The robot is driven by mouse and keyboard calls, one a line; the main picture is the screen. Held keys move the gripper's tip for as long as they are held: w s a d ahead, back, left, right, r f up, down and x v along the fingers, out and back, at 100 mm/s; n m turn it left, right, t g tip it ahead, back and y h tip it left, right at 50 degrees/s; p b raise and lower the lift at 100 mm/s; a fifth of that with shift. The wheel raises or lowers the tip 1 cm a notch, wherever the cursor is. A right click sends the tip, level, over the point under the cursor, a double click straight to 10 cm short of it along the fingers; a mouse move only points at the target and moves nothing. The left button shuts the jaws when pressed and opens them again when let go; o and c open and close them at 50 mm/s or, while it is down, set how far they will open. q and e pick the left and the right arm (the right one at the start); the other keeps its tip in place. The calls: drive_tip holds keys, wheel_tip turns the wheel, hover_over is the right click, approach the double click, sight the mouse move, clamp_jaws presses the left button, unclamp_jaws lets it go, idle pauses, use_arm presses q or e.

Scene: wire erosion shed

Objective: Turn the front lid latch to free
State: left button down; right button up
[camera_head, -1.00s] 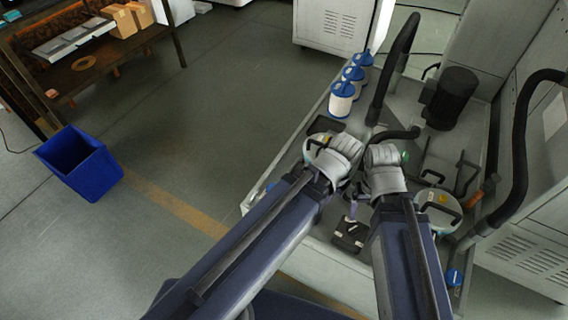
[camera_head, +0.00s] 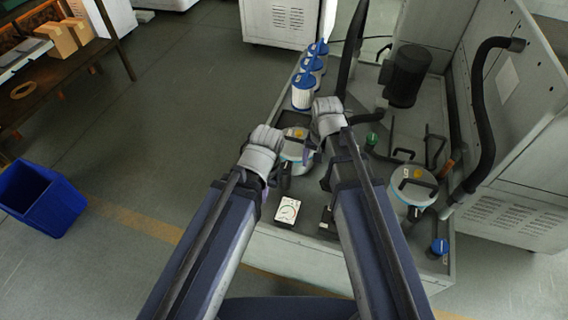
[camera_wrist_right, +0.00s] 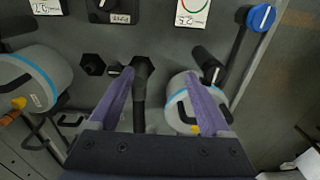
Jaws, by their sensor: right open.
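Two pale round housings with blue rims, lids and black handles stand on the grey machine deck: a left one (camera_head: 296,153) and a right one (camera_head: 412,188) in the head view. In the right wrist view they show at the right (camera_wrist_right: 186,116) and left (camera_wrist_right: 32,75). A black latch knob with a white mark (camera_wrist_right: 212,72) sits beside the right one there. Which lid is the front one, I cannot tell. My right gripper (camera_wrist_right: 158,74) is open and empty, above the deck beside that housing. My left gripper (camera_head: 266,178) is near the left housing; its fingers are mostly hidden.
A gauge (camera_head: 288,210) lies on the near deck. Blue-topped filters (camera_head: 303,93) stand at the back left. A black motor (camera_head: 405,76) and hoses (camera_head: 487,125) occupy the back and right. A blue bin (camera_head: 42,197) stands on open floor at left.

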sight(286, 165)
drive_tip(key=w+a+m, duration=0.1)
drive_tip(key=w+a, duration=0.1)
drive_tip(key=a, duration=0.1)
drive_tip(key=w+a+m, duration=0.3)
drive_tip(key=a, duration=0.2)
drive_tip(key=shift+w+a+m, duration=0.3)
drive_tip(key=shift+w+a, duration=0.05)
drive_tip(key=shift+w, duration=0.05)
drive_tip(key=shift+w+a+m, duration=0.1)
drive_tip(key=shift+a+m, duration=0.2)
drive_tip(key=shift+a, duration=0.15)
drive_tip(key=shift+f, duration=0.15)
wheel_tip(286, 165, down, 8)
drive_tip(key=b, duration=0.8)
drive_tip(key=shift+r, duration=0.2)
clamp_jaws()
